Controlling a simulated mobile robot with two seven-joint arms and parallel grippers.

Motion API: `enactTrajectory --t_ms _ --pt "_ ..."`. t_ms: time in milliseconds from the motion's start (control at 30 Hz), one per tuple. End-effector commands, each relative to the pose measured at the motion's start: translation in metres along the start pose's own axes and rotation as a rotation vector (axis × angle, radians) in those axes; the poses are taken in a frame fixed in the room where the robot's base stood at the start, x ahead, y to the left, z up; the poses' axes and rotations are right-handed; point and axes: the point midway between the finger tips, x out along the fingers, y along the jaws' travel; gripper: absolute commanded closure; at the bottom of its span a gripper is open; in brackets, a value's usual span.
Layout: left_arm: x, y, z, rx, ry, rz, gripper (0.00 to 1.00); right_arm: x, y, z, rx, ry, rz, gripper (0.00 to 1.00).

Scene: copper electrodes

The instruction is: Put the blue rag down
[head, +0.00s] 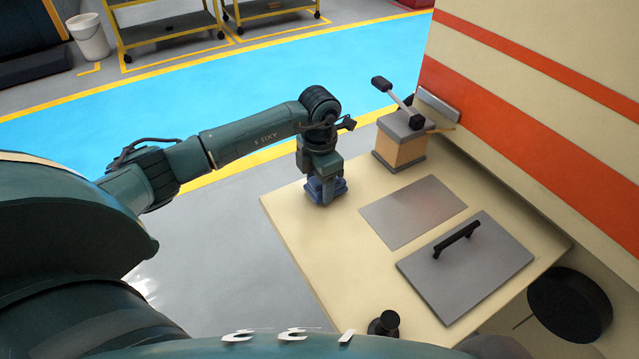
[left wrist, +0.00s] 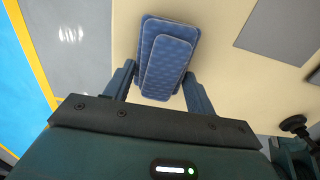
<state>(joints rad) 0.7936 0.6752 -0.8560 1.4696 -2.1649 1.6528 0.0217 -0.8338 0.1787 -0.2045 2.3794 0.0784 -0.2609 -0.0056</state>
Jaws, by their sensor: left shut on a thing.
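The blue rag (head: 325,191) is at the left far part of the beige table (head: 340,260), under my left gripper (head: 322,180). In the left wrist view the folded blue rag (left wrist: 168,55) lies between the two fingers of my left gripper (left wrist: 158,85). The gripper is shut on it. The rag appears at or very near the table top; I cannot tell whether it rests on it. My right gripper is not clearly in view.
A box with a lever (head: 400,140) stands behind the rag to the right. A flat grey plate (head: 413,211) and a grey lid with a black handle (head: 465,270) lie on the table. A small black object (head: 384,324) is at the front. Bare table surrounds the rag.

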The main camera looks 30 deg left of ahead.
Motion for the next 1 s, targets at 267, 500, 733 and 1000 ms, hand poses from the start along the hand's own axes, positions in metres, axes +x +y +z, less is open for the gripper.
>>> enactTrajectory --t_ms 267,500,733,1000 --pt "0.004 0.0004 0.0002 0.0 -0.001 0.001 0.78 -0.0002 0.001 -0.0018 -0.003 0.007 0.002 0.64" --pt "0.0072 0.0004 0.0001 0.0 -0.001 0.001 0.36 -0.0002 0.0016 -0.0006 -0.006 0.012 0.004 0.64" --pt "0.0072 0.0004 0.0 0.0 -0.001 0.001 0.23 -0.0003 0.0016 -0.0008 -0.006 0.012 0.004 0.64" --pt "-0.0002 0.0005 0.0002 0.0 -0.002 0.001 0.23 -0.0014 0.0007 -0.0032 -0.002 0.006 0.002 0.64"
